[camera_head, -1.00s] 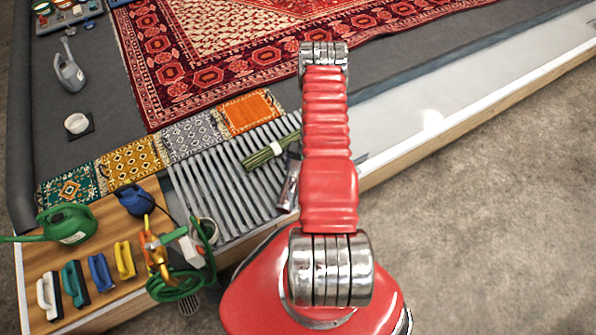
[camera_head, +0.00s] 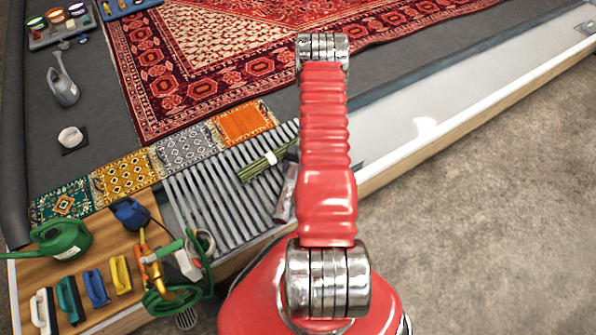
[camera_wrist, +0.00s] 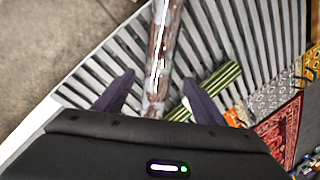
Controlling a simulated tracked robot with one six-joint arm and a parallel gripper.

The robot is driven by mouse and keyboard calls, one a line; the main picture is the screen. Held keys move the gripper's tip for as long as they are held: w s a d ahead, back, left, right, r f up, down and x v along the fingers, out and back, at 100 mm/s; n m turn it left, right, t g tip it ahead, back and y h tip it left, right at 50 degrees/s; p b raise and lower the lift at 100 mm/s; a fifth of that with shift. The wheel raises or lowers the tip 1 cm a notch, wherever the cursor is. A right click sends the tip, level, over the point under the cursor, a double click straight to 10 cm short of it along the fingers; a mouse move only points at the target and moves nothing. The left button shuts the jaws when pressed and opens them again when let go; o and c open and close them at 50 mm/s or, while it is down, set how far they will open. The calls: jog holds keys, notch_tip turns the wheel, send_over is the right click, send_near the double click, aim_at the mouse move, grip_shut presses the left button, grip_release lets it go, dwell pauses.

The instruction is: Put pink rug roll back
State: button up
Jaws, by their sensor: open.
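One roll (camera_wrist: 163,45), mottled brown-pink with a shiny clear wrap, lies across the grey slatted grate in the wrist view; I take it to be the pink rug roll. In the head view only a short piece of the roll (camera_head: 286,196) shows beside my red arm, which hides the rest. My gripper (camera_wrist: 157,88) is open. Its two dark fingers stand apart on either side of the roll's lower part, and nothing is gripped. I cannot tell how far above the grate the fingertips are. My gripper is not visible in the head view.
A green striped roll (camera_head: 262,165) with a pale band lies on the grate (camera_head: 215,200), close to the right finger in the wrist view. Small patterned mats (camera_head: 184,146) line the grate's far edge. A wooden board (camera_head: 105,262) at left holds brushes, a green can and a hose.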

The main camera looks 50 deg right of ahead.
dwell(0.3)
